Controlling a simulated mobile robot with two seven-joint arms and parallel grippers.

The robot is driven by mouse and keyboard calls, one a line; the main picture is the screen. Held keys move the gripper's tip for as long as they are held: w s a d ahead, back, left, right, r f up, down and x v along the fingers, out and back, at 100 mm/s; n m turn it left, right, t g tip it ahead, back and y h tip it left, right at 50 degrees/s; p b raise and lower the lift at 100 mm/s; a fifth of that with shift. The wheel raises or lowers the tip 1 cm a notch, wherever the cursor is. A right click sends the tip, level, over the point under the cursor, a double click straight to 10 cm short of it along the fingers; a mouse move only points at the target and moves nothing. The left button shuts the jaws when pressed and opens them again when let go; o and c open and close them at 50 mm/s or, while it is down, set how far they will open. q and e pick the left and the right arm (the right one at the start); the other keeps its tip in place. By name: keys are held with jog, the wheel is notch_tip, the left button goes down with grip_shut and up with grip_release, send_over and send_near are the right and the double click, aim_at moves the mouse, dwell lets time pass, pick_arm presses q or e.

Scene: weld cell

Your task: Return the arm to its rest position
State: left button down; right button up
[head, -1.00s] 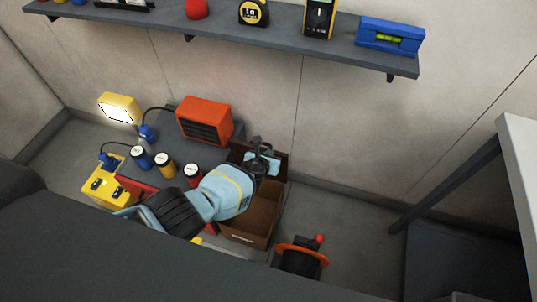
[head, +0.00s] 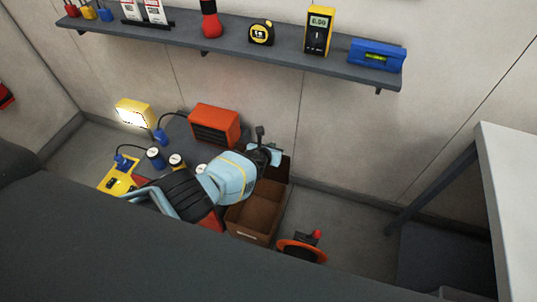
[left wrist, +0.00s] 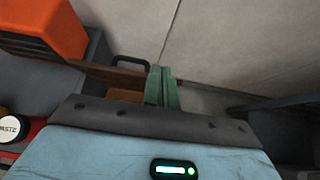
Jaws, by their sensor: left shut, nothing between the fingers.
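My left arm comes in from the left in the head view, light blue with black joints. My left gripper (head: 272,154) is above the far end of a brown open box (head: 262,208). In the left wrist view its two greenish fingers (left wrist: 162,86) are together with nothing between them. The part of the box that shows in the head view looks empty; the arm hides some of its left side. My right gripper is not in either view.
An orange heater (head: 214,125) and several capped cans stand on a grey surface left of the box. A yellow work lamp (head: 134,114) is lit. A shelf (head: 280,62) runs along the wall above. A white table (head: 505,190) stands at right. An orange-rimmed reel (head: 300,250) sits on the floor.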

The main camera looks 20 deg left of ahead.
pick_arm(q)
jog(key=shift+r, duration=0.15)
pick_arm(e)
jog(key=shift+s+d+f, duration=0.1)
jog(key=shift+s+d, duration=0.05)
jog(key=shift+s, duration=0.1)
